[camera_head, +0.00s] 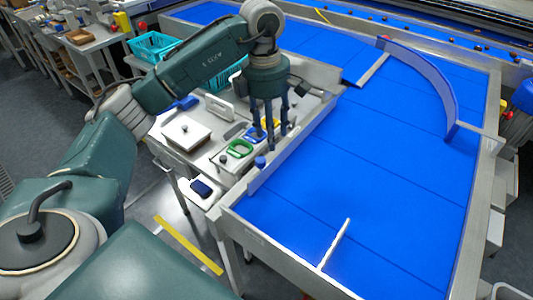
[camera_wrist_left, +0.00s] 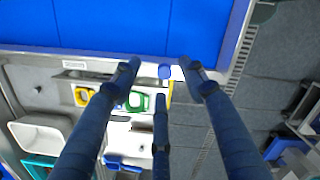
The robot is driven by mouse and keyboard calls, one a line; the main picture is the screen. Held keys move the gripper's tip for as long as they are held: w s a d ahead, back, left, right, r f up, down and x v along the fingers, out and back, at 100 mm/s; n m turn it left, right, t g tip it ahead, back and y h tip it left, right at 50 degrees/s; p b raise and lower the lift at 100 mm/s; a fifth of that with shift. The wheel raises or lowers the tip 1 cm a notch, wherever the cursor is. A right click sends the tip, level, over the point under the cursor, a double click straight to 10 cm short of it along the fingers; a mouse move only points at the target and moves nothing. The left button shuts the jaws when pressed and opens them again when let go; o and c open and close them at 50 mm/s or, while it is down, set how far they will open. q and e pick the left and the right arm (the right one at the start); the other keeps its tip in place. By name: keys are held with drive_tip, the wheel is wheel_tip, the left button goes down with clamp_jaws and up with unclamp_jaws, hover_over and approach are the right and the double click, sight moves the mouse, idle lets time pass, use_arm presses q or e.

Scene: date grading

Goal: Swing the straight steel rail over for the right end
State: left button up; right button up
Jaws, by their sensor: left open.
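The straight steel rail (camera_head: 305,132) runs along the left edge of the blue belt (camera_head: 370,190) in the head view. A blue knob (camera_head: 261,162) stands at its near end. In the left wrist view the knob (camera_wrist_left: 165,72) shows between the fingertips, with the belt beyond it. My left gripper (camera_head: 270,140) is open and empty, fingers pointing down, above the side table and just left of the rail. It also shows in the left wrist view (camera_wrist_left: 160,75). I see no contact with the knob. My right gripper is not in view.
A curved guide (camera_head: 430,72) stands across the belt's far right. A thin pale bar (camera_head: 335,245) lies at the belt's near end. The belt's middle is clear.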

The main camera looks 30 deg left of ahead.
sight(262, 159)
use_arm(q)
drive_tip(key=shift+y, duration=0.5)
drive_tip(key=a+f+p, duration=0.1)
drive_tip(key=f, duration=0.2)
drive_tip(key=f+p, duration=0.1)
drive_tip(key=f, duration=0.2)
drive_tip(key=a+f+p, duration=0.1)
drive_tip(key=f, duration=0.2)
drive_tip(key=shift+s+a, duration=0.3)
drive_tip(key=shift+s, duration=0.05)
drive_tip(key=shift+f, duration=0.4)
drive_tip(key=shift+c, duration=0.3)
clamp_jaws()
